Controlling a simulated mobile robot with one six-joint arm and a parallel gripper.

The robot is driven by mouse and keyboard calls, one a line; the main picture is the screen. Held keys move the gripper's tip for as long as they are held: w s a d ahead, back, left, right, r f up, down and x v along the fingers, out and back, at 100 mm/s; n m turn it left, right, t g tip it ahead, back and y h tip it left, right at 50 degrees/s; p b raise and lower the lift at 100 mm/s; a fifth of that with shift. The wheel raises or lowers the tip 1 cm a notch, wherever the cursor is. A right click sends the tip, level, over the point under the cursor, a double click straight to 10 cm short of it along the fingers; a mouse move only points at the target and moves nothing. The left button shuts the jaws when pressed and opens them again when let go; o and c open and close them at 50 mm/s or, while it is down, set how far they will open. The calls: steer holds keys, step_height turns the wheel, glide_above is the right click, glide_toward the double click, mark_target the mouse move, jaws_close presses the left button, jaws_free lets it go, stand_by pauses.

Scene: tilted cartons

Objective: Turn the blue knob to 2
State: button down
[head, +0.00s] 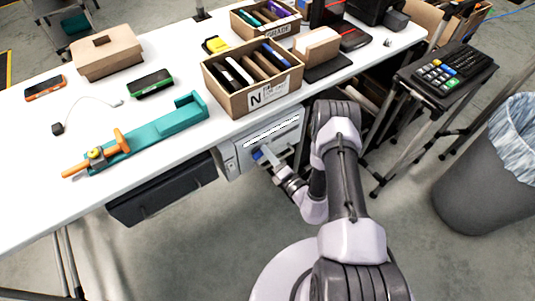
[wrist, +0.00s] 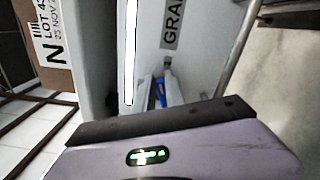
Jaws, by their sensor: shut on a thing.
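The blue knob (head: 257,155) is on the front of a grey-white unit (head: 228,156) mounted under the table's front edge. My gripper (head: 265,152) is at the front of this unit, shut on the blue knob. In the wrist view a small part of the blue knob (wrist: 161,92) shows between the fingers of my gripper (wrist: 166,91). The rest of the knob is hidden by the fingers and the wrist housing. I cannot read any dial numbers or tell which one the knob points to.
Above, the white table (head: 180,150) holds a cardboard box (head: 236,105) of upright items and a teal fixture (head: 160,128) with an orange handle. A black drawer (head: 160,192) hangs left of the unit. A bin (head: 480,170) stands at the right.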

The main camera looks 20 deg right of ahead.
steer(key=shift+f+m+b, duration=0.2)
steer(key=shift+m+b, duration=0.05)
steer(key=shift+m, duration=0.75)
steer(key=shift+f+m+b, duration=0.2)
steer(key=shift+m+b, duration=0.05)
steer(key=shift+m, duration=0.75)
steer(key=c, duration=1.4)
jaws_free()
steer(key=shift+w, duration=0.1)
